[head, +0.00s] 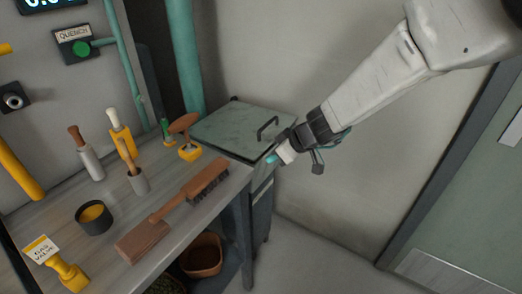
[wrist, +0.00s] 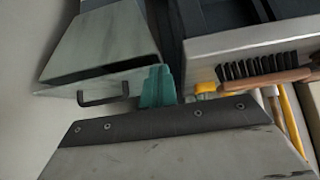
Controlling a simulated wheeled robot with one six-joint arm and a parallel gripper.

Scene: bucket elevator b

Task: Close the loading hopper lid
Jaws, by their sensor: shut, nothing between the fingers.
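The loading hopper lid (head: 228,128) is a grey-green panel with a dark bar handle (head: 267,129) near its right side. In the head view it lies nearly flat over the hopper at the far end of the bench; I cannot tell whether it sits fully down. In the wrist view the handle (wrist: 103,97) shows left of my fingers, with a dark gap just beyond it. My gripper (head: 271,159) is shut and empty at the lid's near right corner. Its teal fingertips also show in the wrist view (wrist: 157,87); contact with the lid is unclear.
The wooden bench (head: 190,215) left of my gripper holds a brown brush (head: 180,207), a dark cup (head: 93,217) and several handled tools. A teal pipe (head: 188,60) rises behind the lid. Floor (head: 320,255) to the right is clear, up to a door (head: 470,190).

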